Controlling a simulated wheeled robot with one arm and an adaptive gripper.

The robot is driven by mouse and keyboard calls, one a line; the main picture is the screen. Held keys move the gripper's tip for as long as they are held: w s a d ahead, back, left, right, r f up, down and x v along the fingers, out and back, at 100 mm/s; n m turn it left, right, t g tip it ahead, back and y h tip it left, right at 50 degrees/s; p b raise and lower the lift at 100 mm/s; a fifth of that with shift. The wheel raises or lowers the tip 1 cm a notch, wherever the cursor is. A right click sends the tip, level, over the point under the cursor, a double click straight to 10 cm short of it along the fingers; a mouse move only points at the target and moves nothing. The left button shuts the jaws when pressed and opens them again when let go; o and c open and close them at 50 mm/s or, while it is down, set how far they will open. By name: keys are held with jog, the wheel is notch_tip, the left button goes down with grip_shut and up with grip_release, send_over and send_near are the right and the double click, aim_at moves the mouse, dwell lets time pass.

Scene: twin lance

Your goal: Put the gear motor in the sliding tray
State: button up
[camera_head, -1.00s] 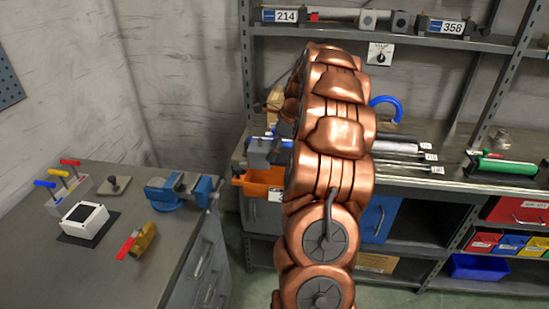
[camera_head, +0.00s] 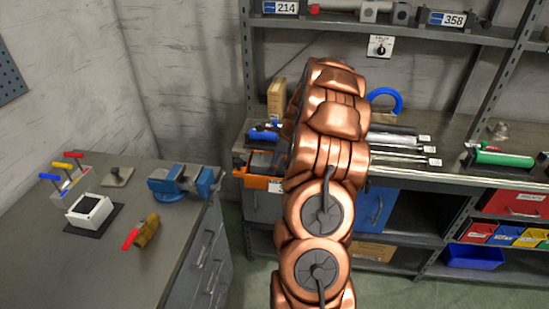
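The orange sliding tray (camera_head: 260,182) sits pulled out below the edge of the back bench, left of my copper arm. A dark grey block (camera_head: 260,161), which looks like the gear motor, sits at or inside the tray's opening. Its right side is hidden by my arm, and I cannot tell whether it rests on the tray floor. My gripper is hidden behind the arm links, so its fingers and any contact with the block do not show.
The left bench holds a blue vise (camera_head: 183,183), a white box (camera_head: 90,210), a brass valve (camera_head: 146,231) and a coloured-lever block (camera_head: 68,180). A blue cylinder (camera_head: 264,135) and a cardboard box (camera_head: 277,100) stand behind the tray. Grey cylinders lie right of my arm.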

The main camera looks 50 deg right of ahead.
jog(key=o, duration=1.8)
jog(key=shift+f, duration=0.1)
jog(key=b+v, duration=0.4)
jog(key=v, duration=0.8)
jog(key=s+a+r+n+g, duration=0.1)
jog(key=s+a+n+g, duration=0.15)
jog(key=a+n, duration=0.8)
jog(key=s+a+r+n+g, duration=0.1)
jog(key=s+a+r+n, duration=0.2)
jog(key=a, duration=1.5)
jog(key=s+a+f+n, duration=0.2)
jog(key=s+a+n, duration=0.2)
jog(key=s, duration=0.3)
jog(key=s+a+f+n+g+h, duration=0.1)
jog(key=s+a+f+n, duration=0.1)
jog(key=s+n, duration=0.4)
jog(key=s+a+f+n+h, duration=0.1)
jog(key=s+a+f+n, duration=0.1)
jog(key=s+a+n, duration=0.3)
jog(key=shift+s+a+n+g, duration=0.15)
jog(key=shift+s+g, duration=0.05)
jog(key=shift+s, duration=0.65)
jog(key=shift+s+a+n+g, duration=0.1)
jog(key=shift+s+a+g, duration=0.05)
jog(key=shift+s, duration=0.7)
